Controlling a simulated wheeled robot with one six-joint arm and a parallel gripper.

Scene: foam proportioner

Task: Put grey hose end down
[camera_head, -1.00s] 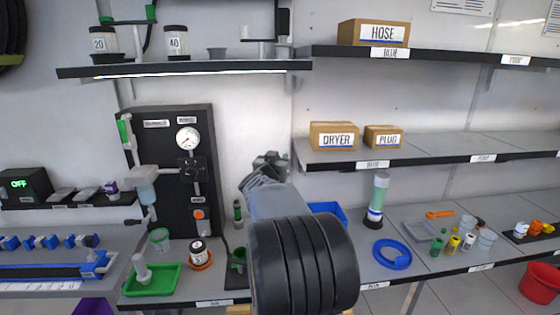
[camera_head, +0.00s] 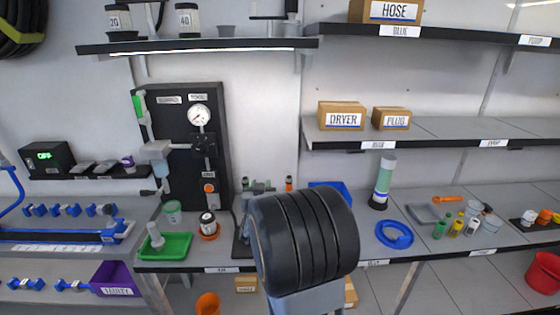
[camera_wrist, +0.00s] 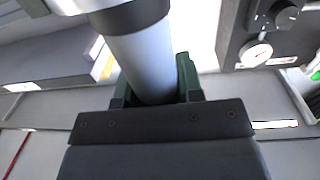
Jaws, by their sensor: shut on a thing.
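My gripper (camera_wrist: 152,88) shows in the wrist view, its dark green fingers closed on a light grey cylinder. This cylinder, which looks like the grey hose end (camera_wrist: 140,62), has a wide dark collar toward the top of the view. Its far end lies outside the view. In the head view my own arm's black joint hides the gripper and the held piece. The black panel with the round gauge (camera_head: 199,115) stands left of my arm; the gauge also shows at the wrist view's upper right (camera_wrist: 256,53).
A blue ring (camera_head: 394,235) and a clear-green cylinder (camera_head: 384,180) stand right of my arm. A purple bin (camera_head: 112,280) is low at left.

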